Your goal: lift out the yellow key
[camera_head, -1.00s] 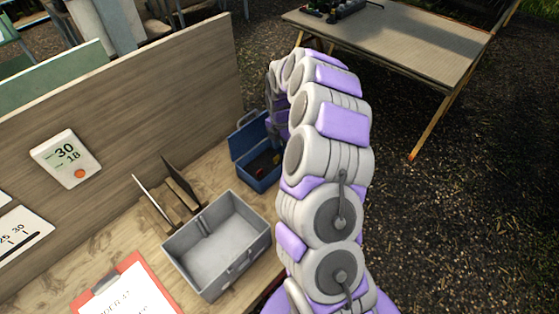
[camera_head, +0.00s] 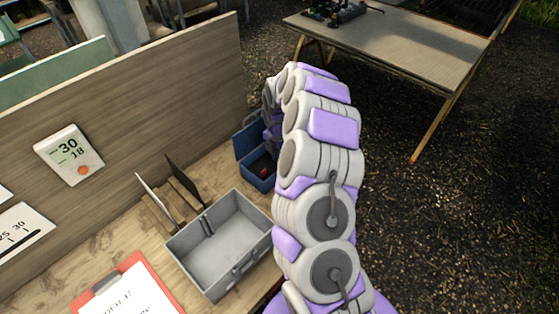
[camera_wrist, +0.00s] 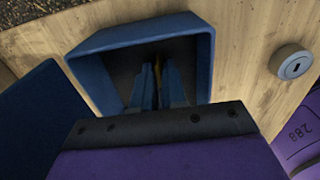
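In the wrist view my gripper (camera_wrist: 156,72) reaches down into an open blue box (camera_wrist: 90,62). Its two fingers are close together, with a narrow gap between them. A thin strip of yellow, probably the yellow key (camera_wrist: 158,66), shows at the fingertips; most of it is hidden by the fingers and shadow. I cannot tell whether the fingers touch it. In the head view the blue box (camera_head: 249,142) stands with its lid raised at the far end of the bench. My arm hides its right part, and the fingertips are not visible there.
A grey open bin (camera_head: 222,238) stands in front of the blue box, empty. Left of it are upright dark panels (camera_head: 184,180) and a red clipboard (camera_head: 83,302). A wooden partition (camera_head: 120,110) runs behind. A round metal lock (camera_wrist: 291,62) lies right of the box.

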